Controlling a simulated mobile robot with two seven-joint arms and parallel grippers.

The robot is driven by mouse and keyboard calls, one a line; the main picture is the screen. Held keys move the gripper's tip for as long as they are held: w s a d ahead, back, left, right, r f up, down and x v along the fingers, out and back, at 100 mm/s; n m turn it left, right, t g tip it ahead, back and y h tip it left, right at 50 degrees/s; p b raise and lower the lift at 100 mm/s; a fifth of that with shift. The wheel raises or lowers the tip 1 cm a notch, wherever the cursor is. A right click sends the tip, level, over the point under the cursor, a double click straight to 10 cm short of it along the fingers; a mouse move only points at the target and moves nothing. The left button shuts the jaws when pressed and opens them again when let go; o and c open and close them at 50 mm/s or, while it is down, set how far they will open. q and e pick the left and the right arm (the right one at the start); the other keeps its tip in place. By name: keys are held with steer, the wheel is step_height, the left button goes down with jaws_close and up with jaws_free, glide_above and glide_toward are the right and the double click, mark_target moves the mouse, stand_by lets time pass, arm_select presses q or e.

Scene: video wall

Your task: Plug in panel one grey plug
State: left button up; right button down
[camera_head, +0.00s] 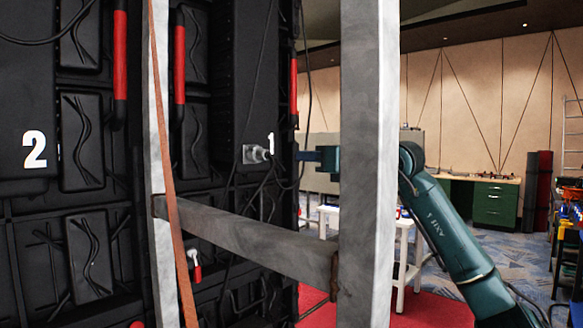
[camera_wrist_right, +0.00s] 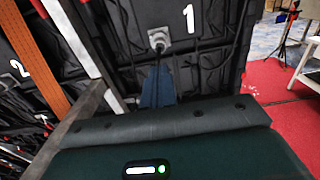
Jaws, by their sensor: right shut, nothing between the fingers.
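Panel one (camera_head: 257,80) is a black panel marked with a white 1; its number also shows in the wrist view (camera_wrist_right: 188,17). A grey plug (camera_head: 258,154) with a dark cable is at a light grey square socket by the number. The plug also shows in the wrist view (camera_wrist_right: 157,41); I cannot tell how deeply it sits. My right gripper (camera_head: 299,156) is shut and empty, to the right of the plug and apart from it. Its blue fingers (camera_wrist_right: 158,72) point at the plug in the wrist view. My left gripper is not in view.
A grey upright post (camera_head: 368,150) stands in front of my right forearm, and a crossbar (camera_head: 245,245) runs below the plug. Panel two (camera_head: 30,100) is at the left. Loose black cables hang around panel one. A white table (camera_head: 404,222) stands behind on the right.

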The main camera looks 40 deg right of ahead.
steer(key=shift+s+d+b, duration=0.15)
steer(key=shift+s+b, duration=0.4)
steer(key=shift+s, duration=0.65)
steer(key=shift+s+d+b, duration=0.15)
steer(key=shift+s+b, duration=0.4)
steer(key=shift+s, duration=0.6)
